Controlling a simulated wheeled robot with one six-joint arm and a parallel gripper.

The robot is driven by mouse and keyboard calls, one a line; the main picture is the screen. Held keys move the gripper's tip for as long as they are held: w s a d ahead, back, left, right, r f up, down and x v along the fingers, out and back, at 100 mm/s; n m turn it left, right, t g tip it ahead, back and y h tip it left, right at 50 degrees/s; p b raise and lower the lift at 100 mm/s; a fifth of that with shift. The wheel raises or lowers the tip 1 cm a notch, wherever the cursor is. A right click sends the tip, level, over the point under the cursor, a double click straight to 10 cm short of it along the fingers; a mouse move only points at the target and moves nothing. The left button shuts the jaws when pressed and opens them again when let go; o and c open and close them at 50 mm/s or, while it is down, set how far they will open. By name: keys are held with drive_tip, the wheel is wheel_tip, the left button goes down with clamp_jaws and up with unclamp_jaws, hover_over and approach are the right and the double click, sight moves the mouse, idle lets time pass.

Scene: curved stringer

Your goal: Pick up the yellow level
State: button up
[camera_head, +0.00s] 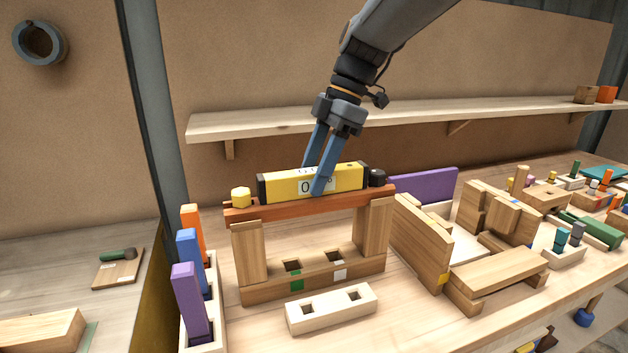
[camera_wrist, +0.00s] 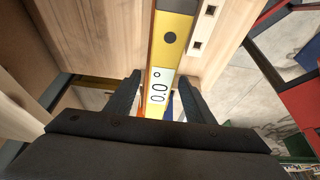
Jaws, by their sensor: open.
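The yellow level (camera_head: 345,178) has black end caps and a white display panel. It lies along a reddish-brown beam (camera_head: 290,206) that rests across two wooden uprights. My gripper (camera_head: 312,180) points down at the level's middle, with its blue-grey fingers apart on either side of it. In the wrist view, the level (camera_wrist: 172,55) runs between the two dark fingers of my gripper (camera_wrist: 160,95), and its display reads 0.0°. Gaps show between the fingers and the level. The lower end of the level is hidden behind the gripper body in that view.
A yellow knob (camera_head: 240,197) and a black knob (camera_head: 377,177) sit at the beam's ends. A pale block with two square holes (camera_head: 331,309) lies in front. Coloured upright pieces (camera_head: 188,290) stand at left. A shelf (camera_head: 430,112) runs behind my arm. Wooden assemblies (camera_head: 500,270) crowd the right.

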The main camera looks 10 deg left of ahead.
clamp_jaws()
